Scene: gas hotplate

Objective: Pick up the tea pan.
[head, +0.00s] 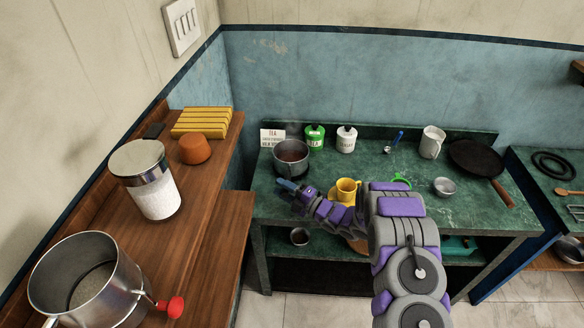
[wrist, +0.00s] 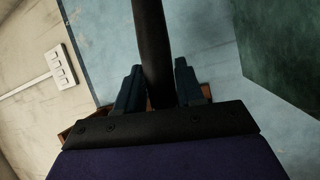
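The tea pan (head: 291,157) is a grey metal pan with brown liquid in it, at the left end of the green counter in the head view. It looks upright; I cannot tell whether its base touches the counter. My gripper (head: 288,186) is just in front of the pan, its blue fingers pointing left. In the wrist view a dark round handle (wrist: 153,45) runs between the two fingers (wrist: 160,90). The fingers lie close against both its sides, so my gripper looks shut on it. The pan's body is out of the wrist view, and my gripper covers the handle in the head view.
On the green counter (head: 330,178) are a yellow cup (head: 347,191), a green canister (head: 315,137), a white canister (head: 346,139), a tea sign (head: 272,138), a pale mug (head: 432,142) and a black frying pan (head: 476,158). A wooden shelf (head: 214,207) stands at left.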

